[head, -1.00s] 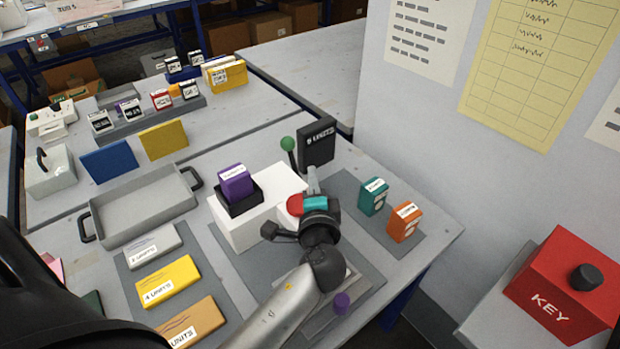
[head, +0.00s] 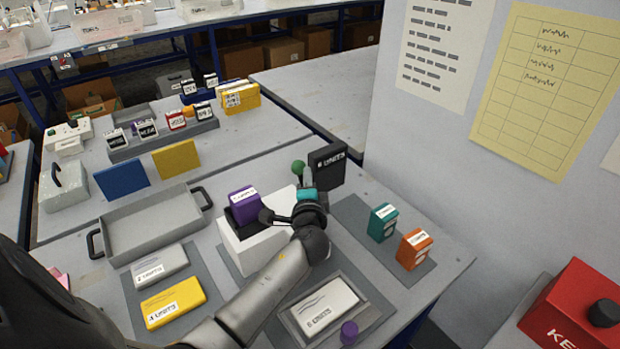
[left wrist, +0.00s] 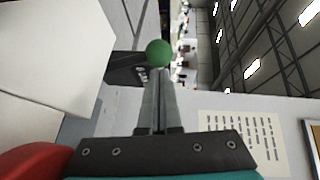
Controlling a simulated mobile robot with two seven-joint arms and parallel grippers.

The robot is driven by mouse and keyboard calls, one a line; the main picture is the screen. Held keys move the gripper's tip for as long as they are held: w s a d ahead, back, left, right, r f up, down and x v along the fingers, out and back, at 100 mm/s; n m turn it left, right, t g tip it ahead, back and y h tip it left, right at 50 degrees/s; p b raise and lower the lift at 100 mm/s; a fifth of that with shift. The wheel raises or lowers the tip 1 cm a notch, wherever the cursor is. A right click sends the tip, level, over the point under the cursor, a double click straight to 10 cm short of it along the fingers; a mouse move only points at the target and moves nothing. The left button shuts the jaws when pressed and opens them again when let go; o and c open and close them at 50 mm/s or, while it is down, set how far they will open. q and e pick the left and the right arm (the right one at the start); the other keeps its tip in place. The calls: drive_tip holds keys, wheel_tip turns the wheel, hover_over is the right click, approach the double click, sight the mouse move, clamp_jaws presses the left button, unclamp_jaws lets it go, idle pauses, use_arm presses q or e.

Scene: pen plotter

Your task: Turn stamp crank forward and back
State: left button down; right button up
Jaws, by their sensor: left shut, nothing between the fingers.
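A purple stamp block (head: 244,206) sits on the press. My left gripper (head: 305,181) is shut and empty, close to the knob. In the left wrist view, the knob (left wrist: 159,52) shows just past the shut fingertips (left wrist: 158,76); I cannot tell whether they touch. My arm and gripper hide much of the crank's lower part. My right gripper is not in view.
A teal block (head: 382,222) and an orange block (head: 415,249) stand on a grey mat at right. An empty grey tray (head: 150,235) is at left. A wall panel rises at right.

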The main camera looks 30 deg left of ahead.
use_arm(q)
drive_tip(key=shift+w+a+r+g+h+p, duration=0.15)
drive_tip(key=shift+w+a+g+p, duration=0.1)
drive_tip(key=shift+a+p, duration=0.35)
drive_tip(key=shift+w+a+g+h+p, duration=0.15)
drive_tip(key=shift+w+a+p, duration=0.1)
drive_tip(key=shift+a+p, duration=0.35)
drive_tip(key=shift+a, duration=0.15)
drive_tip(key=shift+w, duration=0.1)
